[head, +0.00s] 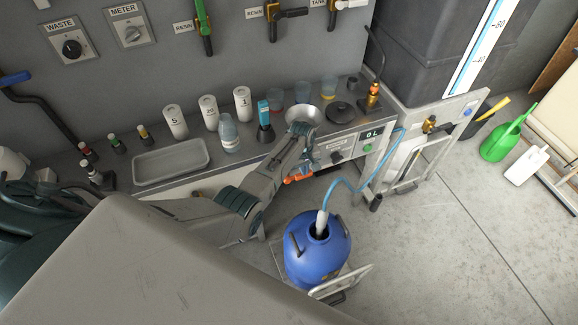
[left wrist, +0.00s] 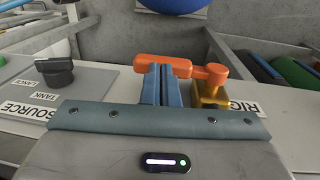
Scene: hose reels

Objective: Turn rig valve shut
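The rig valve has an orange lever (left wrist: 190,68) on a brass body (left wrist: 209,94), beside a label starting "RIG" (left wrist: 243,106) in the left wrist view. The lever points left from its pivot, across my fingertips. My left gripper (left wrist: 162,80) has its two blue fingers together, right at the lever and seeming to touch it. The lever does not look pinched between them. In the head view the orange lever (head: 299,178) shows at the bench front, partly hidden by my left gripper (head: 291,172). My right gripper is not in view.
A black selector knob (left wrist: 55,71) sits on the source plate left of the valve. A blue drum (head: 318,262) with a hose (head: 352,187) stands on the floor below. The bench top (head: 232,168) holds a tray, bottles and a funnel.

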